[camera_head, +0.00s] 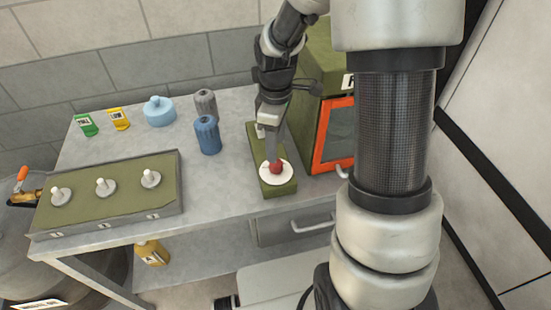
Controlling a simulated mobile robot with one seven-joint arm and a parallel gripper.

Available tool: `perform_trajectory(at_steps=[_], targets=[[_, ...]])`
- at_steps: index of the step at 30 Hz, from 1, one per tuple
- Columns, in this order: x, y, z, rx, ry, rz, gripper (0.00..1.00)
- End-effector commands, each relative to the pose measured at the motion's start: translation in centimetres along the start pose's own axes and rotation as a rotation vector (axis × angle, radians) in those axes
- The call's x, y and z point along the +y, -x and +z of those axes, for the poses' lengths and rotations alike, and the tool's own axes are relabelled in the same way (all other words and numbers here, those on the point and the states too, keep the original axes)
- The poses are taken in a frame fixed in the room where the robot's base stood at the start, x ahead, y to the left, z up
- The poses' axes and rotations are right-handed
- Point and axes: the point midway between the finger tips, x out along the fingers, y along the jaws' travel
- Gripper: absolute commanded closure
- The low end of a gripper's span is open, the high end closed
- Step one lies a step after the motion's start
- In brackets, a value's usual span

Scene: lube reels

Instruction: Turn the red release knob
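The red release knob (277,168) is a small red ball on a round white disc (285,178). The disc sits on an olive-green base plate (283,189) near the front edge of the grey workbench. My gripper (274,158) points down from behind, with its fingertips right at the knob. The fingers partly cover the knob's back side. I cannot tell whether they touch it or whether they are spread or closed.
An olive cabinet with an orange-framed door (336,135) stands close to the right. A blue ribbed bottle (207,135) and a grey one (205,103) stand to the left. An olive panel with white knobs (110,190) lies further left. Bare benchtop (215,177) lies between.

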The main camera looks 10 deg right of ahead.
Motion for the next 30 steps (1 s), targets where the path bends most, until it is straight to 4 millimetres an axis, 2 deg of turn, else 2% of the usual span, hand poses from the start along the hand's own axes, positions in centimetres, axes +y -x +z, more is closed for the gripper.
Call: perform_trajectory(at_steps=[3, 10, 15, 23, 24, 26, 30], targets=[[-0.1, -2.7, 0.1, -0.002, 0.0, -0.004, 0.51], [-0.1, -6.2, 0.0, -0.001, -0.001, -0.003, 0.51], [-0.1, -7.3, 0.0, -0.001, -0.002, -0.001, 0.51], [0.0, -7.5, 0.0, 0.0, -0.002, 0.0, 0.51], [0.0, -7.4, 0.0, 0.0, -0.002, 0.0, 0.53], [0.0, -7.4, 0.0, 0.0, -0.002, 0.0, 0.63], [0.0, -7.4, 0.0, 0.0, -0.002, 0.0, 0.87]])
